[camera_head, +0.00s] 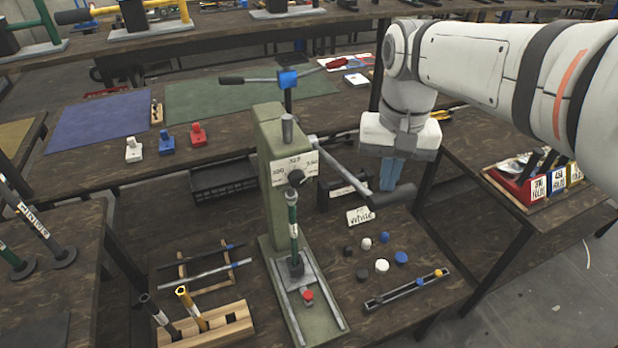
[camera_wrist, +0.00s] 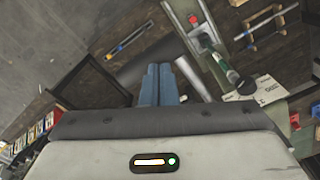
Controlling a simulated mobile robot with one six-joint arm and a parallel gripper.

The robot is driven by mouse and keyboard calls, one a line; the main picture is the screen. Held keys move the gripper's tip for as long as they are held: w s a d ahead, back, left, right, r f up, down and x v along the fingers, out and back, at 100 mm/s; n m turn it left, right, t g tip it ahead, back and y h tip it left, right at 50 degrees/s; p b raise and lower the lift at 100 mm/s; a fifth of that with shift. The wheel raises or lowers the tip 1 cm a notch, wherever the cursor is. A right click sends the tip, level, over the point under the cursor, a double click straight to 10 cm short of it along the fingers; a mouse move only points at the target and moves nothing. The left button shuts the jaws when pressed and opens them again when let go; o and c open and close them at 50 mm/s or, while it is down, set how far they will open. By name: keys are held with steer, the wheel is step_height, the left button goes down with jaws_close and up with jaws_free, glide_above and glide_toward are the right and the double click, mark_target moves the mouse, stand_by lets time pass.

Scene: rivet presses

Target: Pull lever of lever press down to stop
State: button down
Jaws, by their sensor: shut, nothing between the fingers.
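The lever press (camera_head: 268,160) is a tall green column with a white dial plate, standing on a green base on the table. Its lever (camera_head: 345,172) is a grey bar slanting down right from the head to a dark grip (camera_head: 389,197). My gripper (camera_head: 390,188) is shut, its blue fingers pointing down right by the grip; I cannot tell if they touch. In the wrist view the fingers (camera_wrist: 158,68) overlap the dark grip (camera_wrist: 138,63), with the light bar (camera_wrist: 190,78) to their right. A small red piece (camera_head: 308,296) sits below the ram (camera_head: 294,235).
Several black, white and blue caps (camera_head: 382,265) and a slotted rail (camera_head: 407,289) lie right of the press. A rack with rods (camera_head: 205,270) and a wooden block (camera_head: 215,325) stand left. A "White" card (camera_head: 361,216) lies behind the caps. Labelled bins (camera_head: 530,185) are at right.

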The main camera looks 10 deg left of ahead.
mark_target(386, 202)
steer(key=shift+s+d+f+b, duration=0.1)
steer(key=shift+f+b, duration=0.2)
steer(key=shift+f, duration=0.3)
steer(key=shift+s+d+f+b, duration=0.1)
steer(key=shift+f+b, duration=0.15)
steer(key=shift+f, duration=0.35)
steer(key=shift+s+f+b, duration=0.15)
steer(key=shift+f+b, duration=0.75)
steer(key=shift+f, duration=0.65)
steer(key=shift+f+b, duration=0.95)
steer(key=shift+f, duration=0.4)
